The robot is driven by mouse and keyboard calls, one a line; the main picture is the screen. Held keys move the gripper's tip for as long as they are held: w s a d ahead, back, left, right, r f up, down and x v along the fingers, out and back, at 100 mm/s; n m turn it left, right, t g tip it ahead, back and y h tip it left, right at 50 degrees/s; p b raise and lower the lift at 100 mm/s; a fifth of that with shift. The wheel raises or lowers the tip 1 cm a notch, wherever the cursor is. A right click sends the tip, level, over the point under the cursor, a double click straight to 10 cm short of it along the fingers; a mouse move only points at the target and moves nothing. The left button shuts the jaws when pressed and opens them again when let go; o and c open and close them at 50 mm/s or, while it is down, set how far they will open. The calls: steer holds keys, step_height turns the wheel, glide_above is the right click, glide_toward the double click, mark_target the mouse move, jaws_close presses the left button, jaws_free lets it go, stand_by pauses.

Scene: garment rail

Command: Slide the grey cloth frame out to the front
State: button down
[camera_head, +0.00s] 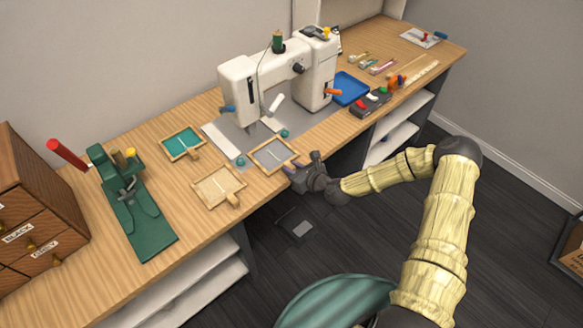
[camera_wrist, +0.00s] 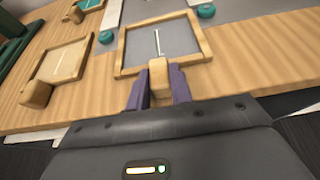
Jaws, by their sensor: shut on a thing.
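The grey cloth frame (camera_head: 264,157) is a wooden square with grey cloth and a pale line on it. It lies near the table's front edge, before the white sewing machine (camera_head: 247,88). My gripper (camera_head: 295,171) reaches it from the front. In the wrist view the purple fingers of my gripper (camera_wrist: 159,88) are shut on the short wooden handle (camera_wrist: 158,72) of the grey cloth frame (camera_wrist: 186,34). The handle's front end shows between the fingers.
A cream cloth frame (camera_head: 217,190) lies to the left, and a green cloth frame (camera_head: 181,138) lies behind it. Teal round spools (camera_head: 241,161) sit close to the grey frame. A green stand (camera_head: 140,215) is further left. A blue tray (camera_head: 349,89) is to the right.

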steer(key=shift+s, duration=0.1)
steer(key=c, duration=1.2)
jaws_free()
steer(key=shift+a, duration=0.15)
steer(key=shift+o, duration=0.2)
steer(key=b+v, duration=0.1)
steer(key=v, duration=1.6)
steer(key=shift+d, duration=0.2)
